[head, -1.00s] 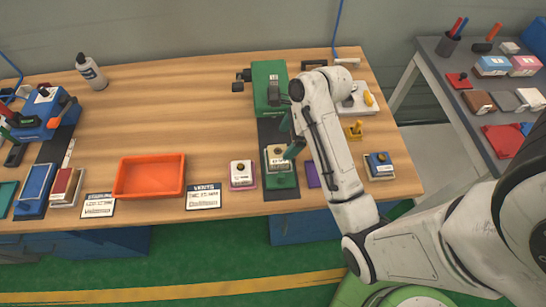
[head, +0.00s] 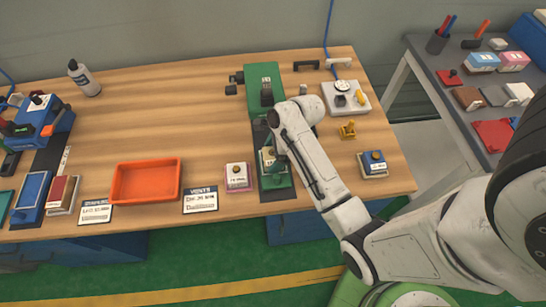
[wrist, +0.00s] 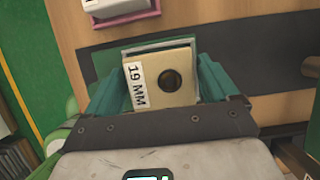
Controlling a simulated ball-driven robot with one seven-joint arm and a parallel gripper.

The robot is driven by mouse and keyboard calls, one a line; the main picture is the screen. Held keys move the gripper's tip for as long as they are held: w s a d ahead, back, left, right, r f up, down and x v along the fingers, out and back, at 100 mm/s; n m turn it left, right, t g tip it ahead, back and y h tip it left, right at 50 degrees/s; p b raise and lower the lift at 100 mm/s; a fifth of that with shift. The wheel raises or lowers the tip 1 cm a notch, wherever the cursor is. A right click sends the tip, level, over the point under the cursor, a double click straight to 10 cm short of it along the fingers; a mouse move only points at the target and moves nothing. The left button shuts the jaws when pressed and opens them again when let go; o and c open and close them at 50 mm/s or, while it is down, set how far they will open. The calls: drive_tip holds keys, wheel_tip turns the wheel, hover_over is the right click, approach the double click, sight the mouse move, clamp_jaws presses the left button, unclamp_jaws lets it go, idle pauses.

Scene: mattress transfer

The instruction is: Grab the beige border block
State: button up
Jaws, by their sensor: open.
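The beige border block (wrist: 165,78), marked "19 MM" with a dark round knob or hole, sits on the green machine's dark base strip. In the head view the block (head: 267,158) is partly hidden by my arm's end. My gripper (wrist: 160,68) is open, with one teal finger on each side of the block in the wrist view. Small gaps seem to show beside it, but contact cannot be told for sure. In the head view my gripper (head: 276,155) is down at the block, its fingers mostly hidden.
A pink-bordered block (head: 237,177) stands just left of the strip. The green machine (head: 264,88) rises behind. A blue-topped block (head: 373,164) and a yellow piece (head: 348,130) are to the right. An orange tray (head: 146,181) is further left. The back middle of the table is clear.

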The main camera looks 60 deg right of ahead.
drive_tip(key=c, duration=0.9)
drive_tip(key=shift+o, duration=0.2)
drive_tip(key=shift+r, duration=0.15)
